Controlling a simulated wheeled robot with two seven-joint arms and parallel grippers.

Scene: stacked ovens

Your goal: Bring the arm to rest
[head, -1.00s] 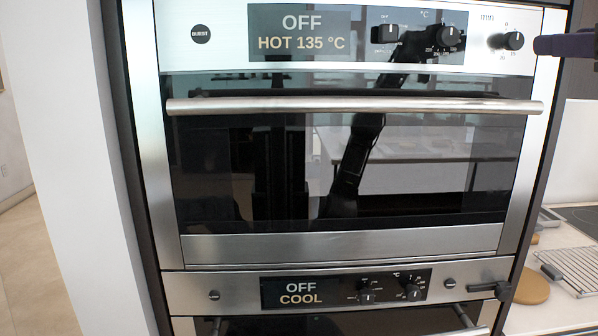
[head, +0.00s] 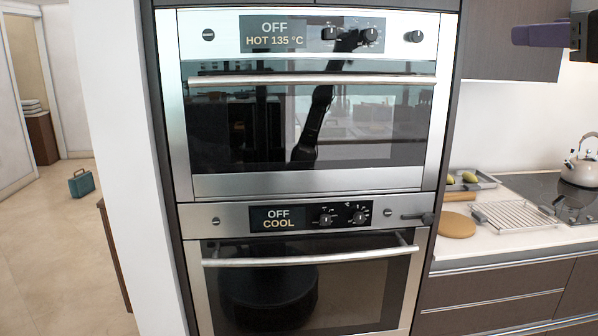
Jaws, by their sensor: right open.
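My right gripper (head: 522,35) shows at the top right, in front of the dark upper cabinet, with its purple and dark fingers pointing left. It is open, holds nothing, and is apart from the ovens. The upper oven (head: 316,186) is shut; its display (head: 272,34) reads OFF and HOT 135 °C. The lower oven (head: 300,328) is shut; its display (head: 277,219) reads OFF and COOL. My left gripper is not in view.
The counter at the right holds a wire rack (head: 512,217), a round wooden board (head: 456,225), a tray (head: 474,181) with green items and a kettle (head: 581,166) on the hob. A teal case (head: 81,184) stands on the open floor at the left.

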